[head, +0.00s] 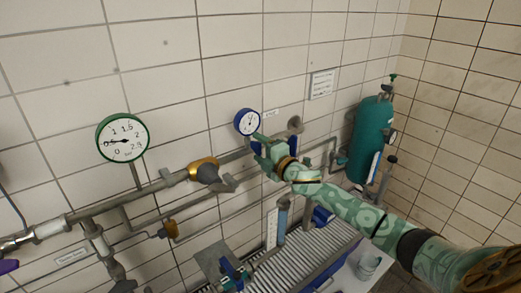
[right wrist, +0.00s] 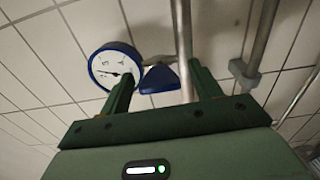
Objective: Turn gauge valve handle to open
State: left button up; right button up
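The blue-rimmed gauge (head: 247,122) hangs on the tiled wall near the middle of the head view. It also shows in the right wrist view (right wrist: 114,66), with a dark needle on a white dial. A blue valve handle (right wrist: 160,77) sits right of this gauge, beside a grey vertical pipe. My right gripper (head: 262,150) is up at the wall just below the gauge. In the right wrist view its two green fingers (right wrist: 164,88) are apart, with the handle and pipe showing between them. I cannot tell whether they touch the handle. My left gripper is not in view.
A green-rimmed gauge (head: 122,138) stands on the long grey pipe (head: 150,187) at left. A brass-coloured fitting (head: 203,170) lies left of my gripper. A teal tank (head: 370,140) stands at right. A ribbed bench surface (head: 290,262) lies below.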

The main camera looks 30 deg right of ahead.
jog(key=s+d+b, duration=0.1)
jog(key=s+b, duration=0.2)
jog(key=s, duration=1.3)
jog(key=shift+s+d, duration=0.15)
